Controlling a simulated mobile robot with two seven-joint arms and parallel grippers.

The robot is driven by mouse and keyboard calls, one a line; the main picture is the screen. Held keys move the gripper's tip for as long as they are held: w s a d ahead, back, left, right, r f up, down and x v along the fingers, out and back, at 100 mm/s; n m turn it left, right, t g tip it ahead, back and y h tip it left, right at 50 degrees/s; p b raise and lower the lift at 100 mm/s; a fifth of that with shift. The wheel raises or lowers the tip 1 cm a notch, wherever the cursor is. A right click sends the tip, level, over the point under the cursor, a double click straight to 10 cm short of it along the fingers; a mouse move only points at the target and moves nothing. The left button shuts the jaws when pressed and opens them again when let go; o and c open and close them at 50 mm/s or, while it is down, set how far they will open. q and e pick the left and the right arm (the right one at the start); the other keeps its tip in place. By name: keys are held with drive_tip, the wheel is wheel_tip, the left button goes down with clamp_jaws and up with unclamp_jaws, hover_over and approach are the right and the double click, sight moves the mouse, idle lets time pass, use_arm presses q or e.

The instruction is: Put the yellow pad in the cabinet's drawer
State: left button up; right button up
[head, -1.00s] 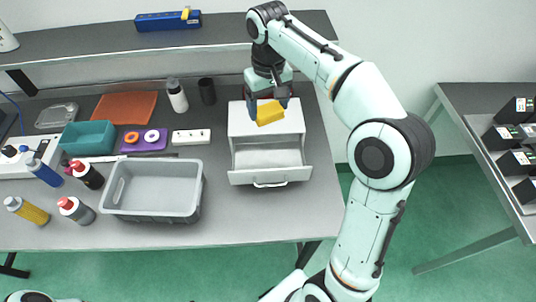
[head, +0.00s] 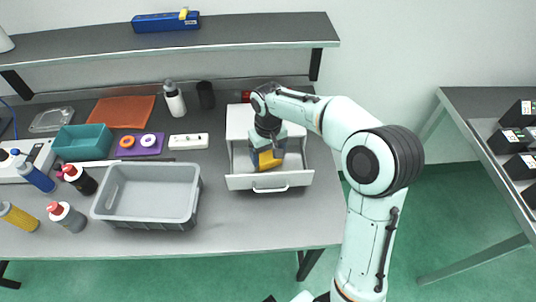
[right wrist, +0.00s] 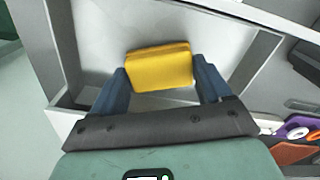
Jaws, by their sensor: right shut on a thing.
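The yellow pad (head: 268,160) is between the fingers of my right gripper (head: 266,158), which is shut on it. In the right wrist view the pad (right wrist: 159,67) shows between the two blue fingers of the right gripper (right wrist: 160,82). The white cabinet (head: 239,118) stands on the table, and its drawer (head: 240,181) is pulled open toward the front. The pad and fingertips are over or inside the open drawer; whether the pad touches the drawer's floor I cannot tell. My left gripper is not in view.
A grey bin (head: 148,216) stands left of the drawer. A white power strip (head: 188,141), a white bottle (head: 174,99) and a black cup (head: 206,95) are behind and left. A shelf (head: 240,32) runs above the table's back. Table right of the cabinet is clear.

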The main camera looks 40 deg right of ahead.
sight(268, 157)
drive_tip(key=shift+f, duration=0.2)
drive_tip(key=shift+f, duration=0.15)
drive_tip(key=o, duration=1)
drive_tip(key=shift+c, duration=0.2)
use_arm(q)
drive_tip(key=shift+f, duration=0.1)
use_arm(e)
drive_tip(key=shift+r, duration=0.35)
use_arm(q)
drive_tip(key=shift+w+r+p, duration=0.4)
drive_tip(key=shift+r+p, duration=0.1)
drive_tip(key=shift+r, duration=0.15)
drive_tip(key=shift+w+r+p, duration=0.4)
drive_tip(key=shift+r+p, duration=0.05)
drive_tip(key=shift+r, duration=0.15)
use_arm(e)
wheel_tip(268, 157, up, 12)
drive_tip(key=shift+f, duration=0.15)
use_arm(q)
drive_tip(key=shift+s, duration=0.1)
